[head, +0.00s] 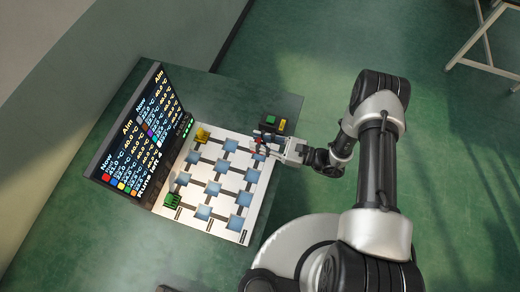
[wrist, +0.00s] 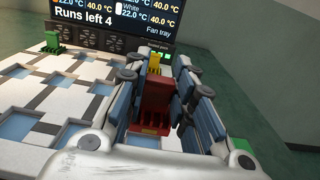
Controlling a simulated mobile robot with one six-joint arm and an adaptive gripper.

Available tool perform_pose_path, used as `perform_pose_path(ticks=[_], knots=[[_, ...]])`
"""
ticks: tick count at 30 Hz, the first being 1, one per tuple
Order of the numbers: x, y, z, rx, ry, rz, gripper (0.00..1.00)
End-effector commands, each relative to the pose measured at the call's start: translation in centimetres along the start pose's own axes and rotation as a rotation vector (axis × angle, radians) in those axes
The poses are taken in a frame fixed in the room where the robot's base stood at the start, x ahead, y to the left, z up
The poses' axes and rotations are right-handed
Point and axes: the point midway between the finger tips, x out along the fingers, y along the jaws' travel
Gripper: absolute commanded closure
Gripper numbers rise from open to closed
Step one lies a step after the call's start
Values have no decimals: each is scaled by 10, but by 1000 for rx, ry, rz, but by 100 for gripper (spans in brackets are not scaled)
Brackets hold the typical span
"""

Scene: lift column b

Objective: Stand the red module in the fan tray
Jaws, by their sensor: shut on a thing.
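The red module (wrist: 154,103) is a red block between the two fingers of my gripper (wrist: 160,92) in the wrist view. The fingers are shut on its sides. In the head view, my gripper (head: 268,146) is over the right edge of the white board, and only a bit of the red module (head: 258,150) shows. I cannot tell how far it is above the board. The words "Fan tray" show on the display (wrist: 120,14). A dark strip with round fans (wrist: 84,37) runs below it, behind the board; I cannot tell if it is the fan tray.
The white board (head: 192,215) has several blue squares joined by dark strips. A yellow module (head: 203,134) stands at its far edge and a green module (head: 173,201) at its near left. A dark holder with a green block (head: 271,119) and a yellow one lies beyond my gripper.

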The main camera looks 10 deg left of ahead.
Motion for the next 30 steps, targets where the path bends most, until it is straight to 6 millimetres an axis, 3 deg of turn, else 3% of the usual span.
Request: perform_pose_path(ticks=[7, 14, 20, 21, 30], knots=[[0, 0, -19, 0, -1, 0, 100], [0, 0, -53, 1, 0, 1, 100], [0, 1, -56, 3, 6, -1, 100], [0, 1, -56, 3, 6, -1, 75], [0, 1, -56, 3, 4, 0, 56]])
